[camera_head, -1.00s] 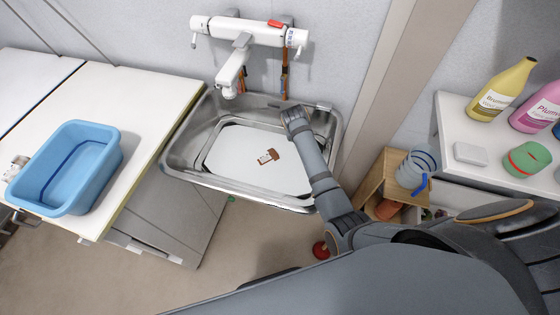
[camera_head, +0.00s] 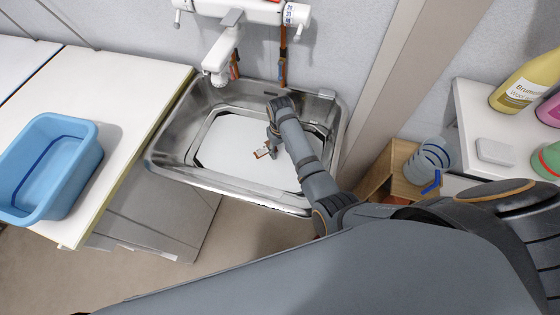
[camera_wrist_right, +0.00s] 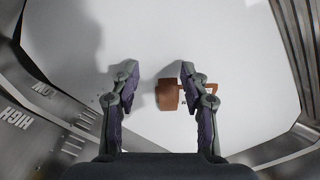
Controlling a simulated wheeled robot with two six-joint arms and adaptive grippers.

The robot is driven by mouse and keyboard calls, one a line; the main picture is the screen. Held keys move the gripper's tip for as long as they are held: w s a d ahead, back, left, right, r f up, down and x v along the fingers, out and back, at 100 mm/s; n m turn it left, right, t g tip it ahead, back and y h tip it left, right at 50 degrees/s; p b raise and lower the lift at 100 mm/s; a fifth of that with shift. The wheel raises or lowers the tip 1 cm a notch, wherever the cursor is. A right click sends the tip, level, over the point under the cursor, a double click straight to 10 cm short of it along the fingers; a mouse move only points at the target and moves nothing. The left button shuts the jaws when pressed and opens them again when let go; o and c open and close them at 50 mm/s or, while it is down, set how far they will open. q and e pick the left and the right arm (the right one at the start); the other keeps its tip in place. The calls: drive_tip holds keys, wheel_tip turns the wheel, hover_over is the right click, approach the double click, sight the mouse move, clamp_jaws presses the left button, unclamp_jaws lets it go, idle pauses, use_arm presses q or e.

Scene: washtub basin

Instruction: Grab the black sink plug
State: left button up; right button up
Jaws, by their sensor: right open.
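I cannot make out a black sink plug in any view. My right gripper (camera_head: 273,132) is over the basin (camera_head: 168,160) in the head view. In the right wrist view the right gripper (camera_wrist_right: 157,80) is open, with its two fingers apart and nothing held. A small brown object (camera_head: 262,153) with a pale label lies in the basin, close to this gripper. In the wrist view the brown object (camera_wrist_right: 167,95) shows partly between the fingers and partly behind the right finger. I cannot tell whether they touch. My left gripper is out of view.
A white tap (camera_head: 222,52) hangs over the back of the basin. A blue tub (camera_head: 50,165) stands on the white counter (camera_head: 130,85) at left. At right are a shelf with a yellow bottle (camera_head: 527,82) and a clear container (camera_head: 427,160). The basin's white floor is mostly clear.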

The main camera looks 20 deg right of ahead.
sight(280, 157)
wheel_tip(280, 157, down, 5)
drive_tip(key=shift+a+r, duration=0.1)
clamp_jaws()
